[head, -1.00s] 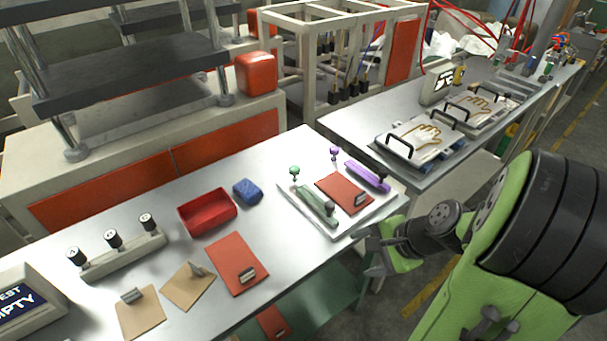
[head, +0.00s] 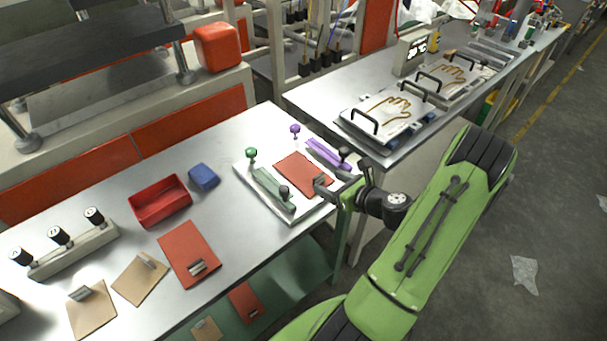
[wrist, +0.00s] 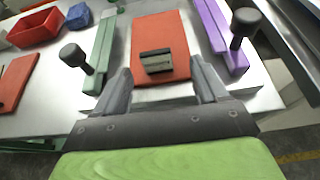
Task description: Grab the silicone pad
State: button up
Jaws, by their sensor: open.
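An orange-red pad (head: 297,170) lies on a pale plate (head: 303,216) between a green bar (head: 268,186) and a purple bar (head: 325,153). In the wrist view the pad (wrist: 160,28) carries a small dark-and-grey grip block (wrist: 156,61) near its close end. My gripper (wrist: 162,72) is open, one finger on either side of this block, with gaps showing at both sides. In the head view my gripper (head: 327,187) is at the pad's near right end and hides the block there. A similar orange-red pad (head: 186,247) with a grip block lies on the bench to the left.
Dark knobs on the bars, such as the one on the purple bar (wrist: 245,22), stand up close to my fingers. Another bench with glove plates (head: 390,115) stands behind.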

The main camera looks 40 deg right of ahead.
aim_at(320, 179)
jog(key=x, duration=0.5)
jog(key=shift+w+a+f, duration=0.15)
jog(key=shift+w+a, duration=0.1)
jog(key=shift+w, duration=0.15)
jog(key=shift+s, duration=0.1)
jog(key=c, duration=1.2)
